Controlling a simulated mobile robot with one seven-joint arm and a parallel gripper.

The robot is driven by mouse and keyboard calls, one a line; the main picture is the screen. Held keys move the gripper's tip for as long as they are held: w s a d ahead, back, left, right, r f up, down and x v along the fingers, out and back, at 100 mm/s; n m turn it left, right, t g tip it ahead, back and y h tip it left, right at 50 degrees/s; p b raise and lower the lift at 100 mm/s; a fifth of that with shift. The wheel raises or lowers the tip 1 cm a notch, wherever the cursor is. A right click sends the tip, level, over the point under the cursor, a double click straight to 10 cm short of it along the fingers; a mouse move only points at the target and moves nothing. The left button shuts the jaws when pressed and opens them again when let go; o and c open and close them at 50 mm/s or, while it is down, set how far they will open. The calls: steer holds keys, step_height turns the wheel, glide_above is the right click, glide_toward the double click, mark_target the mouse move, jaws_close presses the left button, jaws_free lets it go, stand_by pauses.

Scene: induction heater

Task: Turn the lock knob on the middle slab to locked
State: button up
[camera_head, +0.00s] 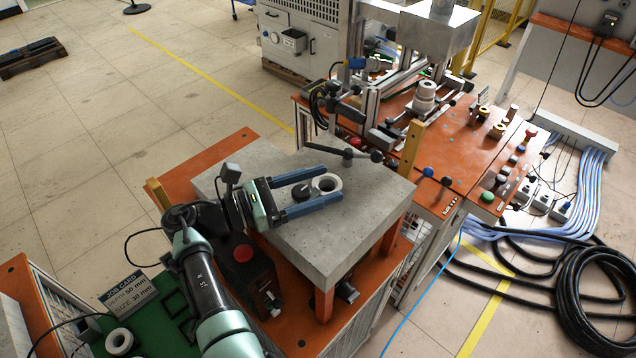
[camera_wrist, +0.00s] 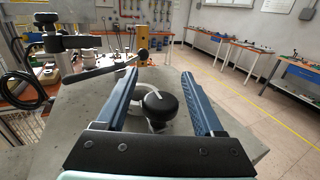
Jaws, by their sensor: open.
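The middle slab (camera_head: 322,246) is a thick grey concrete plate on orange legs. A black round lock knob (camera_head: 301,193) stands on it, beside a pale ring (camera_head: 327,184). In the wrist view the knob (camera_wrist: 159,105) has a white pointer line on its top, slanting toward the far left. My gripper (camera_head: 331,185) is open, its two blue fingers reaching over the slab on either side of the knob. In the wrist view my gripper (camera_wrist: 160,74) shows gaps between each finger and the knob.
A black lever handle (camera_head: 345,152) lies across the slab's far side, close to the fingertips. An orange bench (camera_head: 455,150) with a press, buttons and knobs stands beyond. A red button (camera_head: 243,253) and a job card (camera_head: 128,288) are near my arm.

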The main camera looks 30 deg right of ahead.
steer(key=a+b, duration=0.1)
steer(key=a, duration=0.3)
steer(key=a+b, duration=0.2)
steer(key=a, duration=0.2)
steer(key=a+b, duration=0.1)
steer(key=a, duration=0.4)
steer(key=shift+w+b, duration=0.4)
